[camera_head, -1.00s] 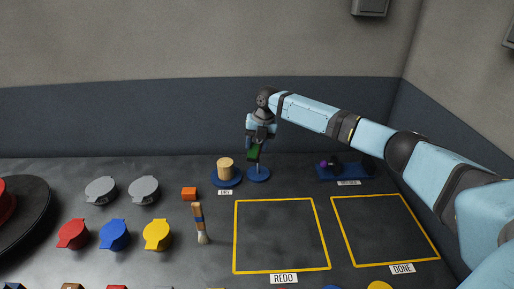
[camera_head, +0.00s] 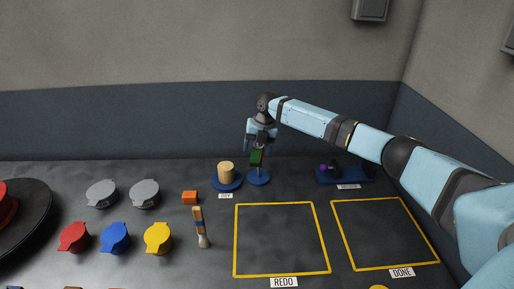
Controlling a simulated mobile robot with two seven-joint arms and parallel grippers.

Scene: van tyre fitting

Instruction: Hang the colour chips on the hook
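The colour chips show as a small dark green piece (camera_head: 256,157), at the top of a small stand with a round blue base (camera_head: 259,178) at the back of the bench. The hook itself is too small to make out. My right gripper (camera_head: 260,146) points down just above the green piece. Its fingers look spread to either side, apart from the chips. The chips appear to hang at the stand, though the exact contact is too small to tell. My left gripper is not in view.
A tan cylinder on a blue DRY disc (camera_head: 226,184) stands just left of the stand. A blue tray (camera_head: 357,178) with dark and purple items lies to the right. Yellow-outlined REDO (camera_head: 282,240) and DONE (camera_head: 385,232) areas are empty. Coloured lidded cups and a brush (camera_head: 200,228) lie left.

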